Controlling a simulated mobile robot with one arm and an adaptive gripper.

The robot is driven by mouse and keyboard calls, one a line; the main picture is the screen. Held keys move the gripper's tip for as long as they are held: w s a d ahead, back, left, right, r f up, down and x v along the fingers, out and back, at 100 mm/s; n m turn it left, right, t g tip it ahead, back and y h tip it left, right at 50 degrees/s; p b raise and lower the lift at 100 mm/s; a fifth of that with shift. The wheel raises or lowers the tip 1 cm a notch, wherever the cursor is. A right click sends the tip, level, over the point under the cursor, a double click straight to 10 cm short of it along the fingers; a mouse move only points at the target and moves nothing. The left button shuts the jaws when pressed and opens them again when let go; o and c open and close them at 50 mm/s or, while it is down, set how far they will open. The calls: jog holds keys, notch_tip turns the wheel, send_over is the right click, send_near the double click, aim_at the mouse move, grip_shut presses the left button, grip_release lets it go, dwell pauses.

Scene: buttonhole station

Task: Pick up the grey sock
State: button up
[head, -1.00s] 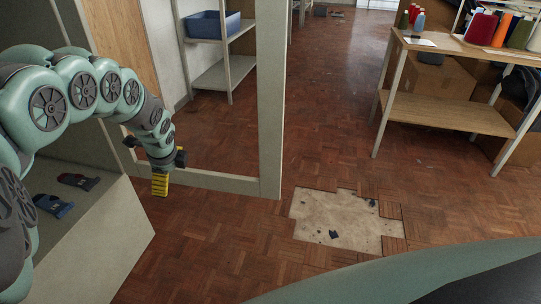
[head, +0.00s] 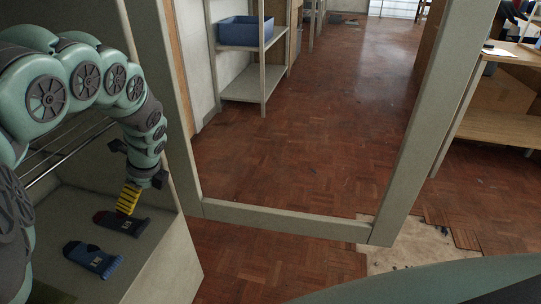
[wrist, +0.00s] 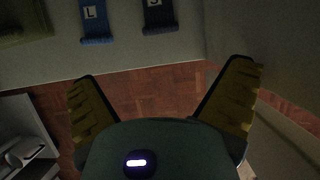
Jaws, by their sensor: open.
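A dark grey sock (head: 122,223) with a dark red end lies flat on the pale shelf (head: 160,262) at the left of the head view. In the wrist view part of this dark sock (wrist: 160,16), with a label, shows at the top edge. A blue sock (head: 92,260) with a label lies beside it, nearer to me; its labelled part (wrist: 95,20) also shows in the wrist view. My gripper (head: 127,200) has yellow fingers and appears just behind the dark sock in the head view. In the wrist view my gripper (wrist: 165,95) is open, with nothing between its fingers.
A pale upright frame (head: 285,219) with a low bottom bar stands right of the shelf. Behind it are open parquet floor and a rack with a blue bin (head: 246,31). An olive item (wrist: 25,22) shows at the wrist view's top left.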

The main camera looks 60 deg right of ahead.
aim_at(141, 225)
jog(key=shift+s+f, duration=0.15)
jog(key=b+x, duration=0.9)
jog(key=x, duration=0.6)
jog(key=shift+f, duration=0.35)
jog(key=c, duration=1.1)
jog(key=shift+d, duration=0.1)
